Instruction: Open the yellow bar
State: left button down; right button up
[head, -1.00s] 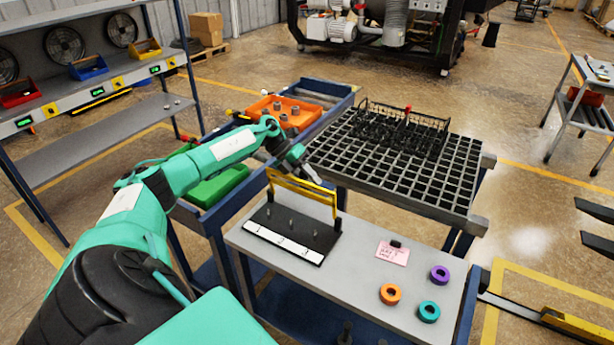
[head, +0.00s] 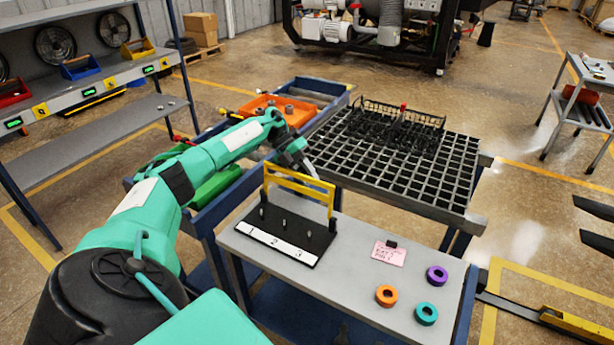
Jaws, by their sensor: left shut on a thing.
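The yellow bar (head: 300,183) is a frame with a top rail and side posts, standing raised over the far edge of a black board (head: 306,236). The board lies on the grey table, with several short pegs and a white strip marked with numbers along its near edge. My left gripper (head: 312,170) reaches in from behind the bar and is shut on its top rail. The rail partly hides the fingertips. My right gripper is not in view.
Orange (head: 386,296), teal (head: 426,314) and purple (head: 437,275) rings and a pink note (head: 389,254) lie right of the board. A dark grid tray (head: 420,160) stands behind. An orange bin (head: 283,109) and green bin (head: 214,187) are beside my left arm.

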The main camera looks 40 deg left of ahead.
pick_arm(q)
jog(key=shift+f, duration=0.1)
jog(key=c, duration=1.3)
grip_release()
jog(key=shift+o, duration=1)
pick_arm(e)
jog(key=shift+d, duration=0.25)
pick_arm(q)
jog(key=b+v, duration=0.4)
jog(key=v, duration=0.9)
jog(key=shift+a+r, duration=0.25)
jog(key=shift+r, duration=0.05)
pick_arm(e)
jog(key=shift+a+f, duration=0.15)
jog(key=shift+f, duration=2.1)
